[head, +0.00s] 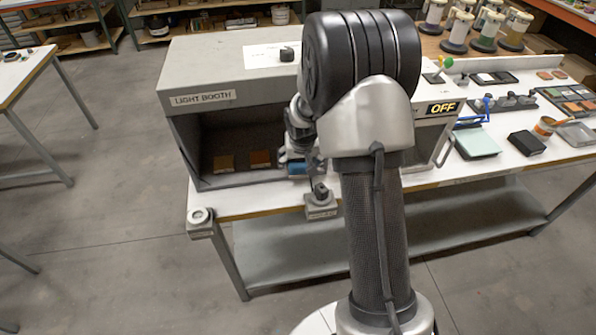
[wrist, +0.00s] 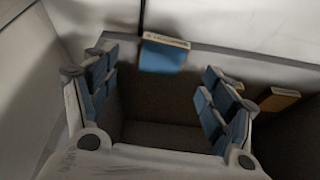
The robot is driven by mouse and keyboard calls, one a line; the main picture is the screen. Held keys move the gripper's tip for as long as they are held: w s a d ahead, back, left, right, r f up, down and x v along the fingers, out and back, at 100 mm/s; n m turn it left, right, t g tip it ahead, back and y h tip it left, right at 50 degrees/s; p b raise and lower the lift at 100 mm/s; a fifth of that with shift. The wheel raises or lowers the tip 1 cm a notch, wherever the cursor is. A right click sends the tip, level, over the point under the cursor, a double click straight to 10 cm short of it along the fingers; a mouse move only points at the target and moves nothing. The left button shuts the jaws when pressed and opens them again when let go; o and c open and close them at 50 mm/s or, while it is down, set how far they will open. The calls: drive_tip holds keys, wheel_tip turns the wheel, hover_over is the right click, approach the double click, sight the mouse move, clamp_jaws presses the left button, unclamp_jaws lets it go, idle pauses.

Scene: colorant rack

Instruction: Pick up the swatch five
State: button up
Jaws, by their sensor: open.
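A blue swatch (wrist: 163,55) with a pale labelled edge lies ahead of my gripper in the wrist view; its label is too blurred to read. My gripper (wrist: 158,76) is open, its blue-padded fingers spread to the left and right of the swatch's line. The swatch lies beyond the fingertips in the picture, and nothing is held. An orange swatch (wrist: 280,98) shows right of the right finger. In the head view, two orange-brown swatches (head: 223,163) (head: 260,159) lie inside the light booth. My arm hides much of the gripper there. I cannot tell which swatch is number five.
The grey light booth (head: 215,92) has a roof and side walls around its dark interior. A small grey block with a black knob (head: 320,204) stands at the table's front edge. A pale blue-green panel (head: 476,145) and a black box (head: 526,144) lie to the right.

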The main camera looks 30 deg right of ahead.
sight(298, 170)
drive_tip(key=x, duration=0.1)
drive_tip(key=b+x, duration=0.1)
drive_tip(key=x, duration=0.3)
drive_tip(key=shift+a+f, duration=0.2)
drive_tip(key=shift+a, duration=0.05)
drive_tip(key=c, duration=1)
